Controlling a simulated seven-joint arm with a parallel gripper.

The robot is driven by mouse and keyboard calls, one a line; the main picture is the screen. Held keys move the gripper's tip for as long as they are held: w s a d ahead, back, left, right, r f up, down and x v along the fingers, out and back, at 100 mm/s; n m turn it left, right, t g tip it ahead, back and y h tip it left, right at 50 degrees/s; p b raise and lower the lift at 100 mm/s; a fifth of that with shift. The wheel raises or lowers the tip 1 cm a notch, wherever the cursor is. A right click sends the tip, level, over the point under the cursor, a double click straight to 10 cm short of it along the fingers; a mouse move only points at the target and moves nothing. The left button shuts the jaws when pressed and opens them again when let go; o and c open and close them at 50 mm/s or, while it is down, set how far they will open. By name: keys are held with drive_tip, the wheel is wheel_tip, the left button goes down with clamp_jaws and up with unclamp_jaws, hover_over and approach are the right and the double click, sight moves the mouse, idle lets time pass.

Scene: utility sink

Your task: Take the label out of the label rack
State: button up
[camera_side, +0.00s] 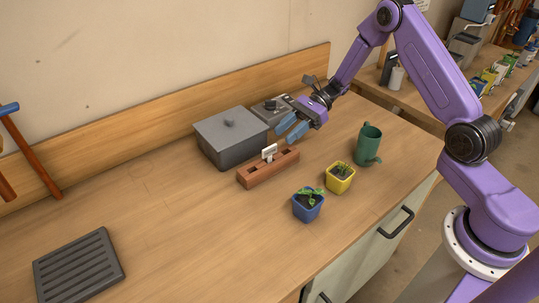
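A small white label (269,152) stands upright in the label rack (258,178), a reddish-brown wooden block on the worktop near the middle of the view. The rack has dark slots in its top. My gripper (282,134) has blue fingers, which point down and left just above and right of the label. The two fingertips look apart, with a gap between them. They appear empty and not touching the label, though the exact distance is hard to judge from this view.
A grey lidded box (230,140) stands close behind the rack. A blue pot (307,207) and a yellow pot (340,180) with seedlings stand in front, and a green watering can (368,146) stands right. A dark slatted tray (78,268) lies front left. The worktop between is clear.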

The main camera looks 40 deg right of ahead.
sight(270, 147)
drive_tip(key=shift+s+x, duration=0.15)
drive_tip(key=shift+x, duration=1.75)
drive_tip(key=shift+s+x, duration=0.15)
drive_tip(key=shift+x, duration=1.75)
drive_tip(key=shift+r, duration=0.15)
clamp_jaws()
